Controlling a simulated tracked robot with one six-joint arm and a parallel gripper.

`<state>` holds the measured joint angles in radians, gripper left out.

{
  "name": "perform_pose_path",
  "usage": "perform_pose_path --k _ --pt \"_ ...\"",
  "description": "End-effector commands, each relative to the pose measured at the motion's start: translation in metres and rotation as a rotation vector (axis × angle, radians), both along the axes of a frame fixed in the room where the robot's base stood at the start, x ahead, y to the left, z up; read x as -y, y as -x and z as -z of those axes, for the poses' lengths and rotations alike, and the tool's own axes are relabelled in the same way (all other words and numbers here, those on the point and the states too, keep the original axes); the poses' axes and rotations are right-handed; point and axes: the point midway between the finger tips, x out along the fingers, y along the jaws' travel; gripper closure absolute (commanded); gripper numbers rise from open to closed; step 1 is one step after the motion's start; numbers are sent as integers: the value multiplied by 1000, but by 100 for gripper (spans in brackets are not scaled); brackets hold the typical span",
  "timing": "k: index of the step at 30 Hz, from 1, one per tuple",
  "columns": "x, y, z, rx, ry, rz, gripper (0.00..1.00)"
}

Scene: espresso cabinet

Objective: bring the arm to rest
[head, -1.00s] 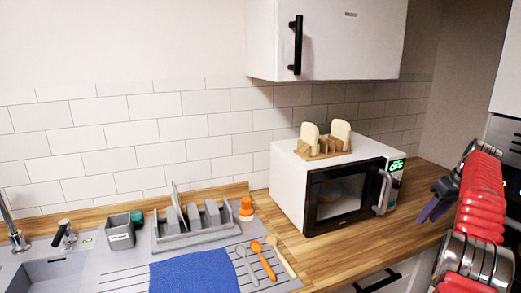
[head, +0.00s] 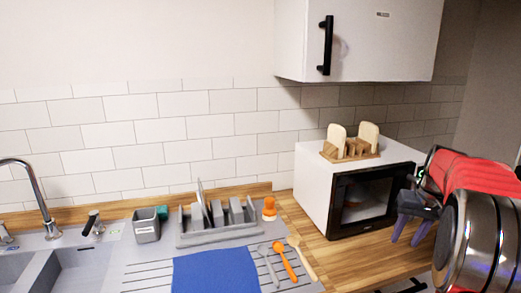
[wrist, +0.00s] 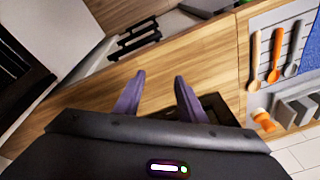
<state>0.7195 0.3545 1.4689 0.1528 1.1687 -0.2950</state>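My gripper (head: 408,230) is in front of the right side of the microwave in the head view, at the end of my red and silver arm. In the wrist view its two purple fingers (wrist: 159,80) stand apart with bare wooden counter between them. It is open and empty. In the head view the gripper and arm cover the microwave's right end and part of the counter. I cannot tell the exact gap between gripper and microwave.
The white microwave (head: 312,190) carries a wooden rack (head: 350,152) with two bread slices. A closed wall cabinet (head: 385,45) hangs above. A grey dish rack (head: 215,238), blue cloth (head: 215,272), orange spoon (head: 284,262) and sink lie left. Bare counter (head: 315,245) lies before the microwave.

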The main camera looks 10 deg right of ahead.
Motion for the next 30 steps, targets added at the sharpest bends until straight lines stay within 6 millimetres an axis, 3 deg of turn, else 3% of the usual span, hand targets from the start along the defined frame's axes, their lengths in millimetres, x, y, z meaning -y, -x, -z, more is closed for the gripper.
perform_pose_path --k 3,12,30 --pt "-35 8 -5 0 12 3 63" --pt "-115 37 -8 8 46 -2 63" --pt "-252 121 3 64 109 -113 63"
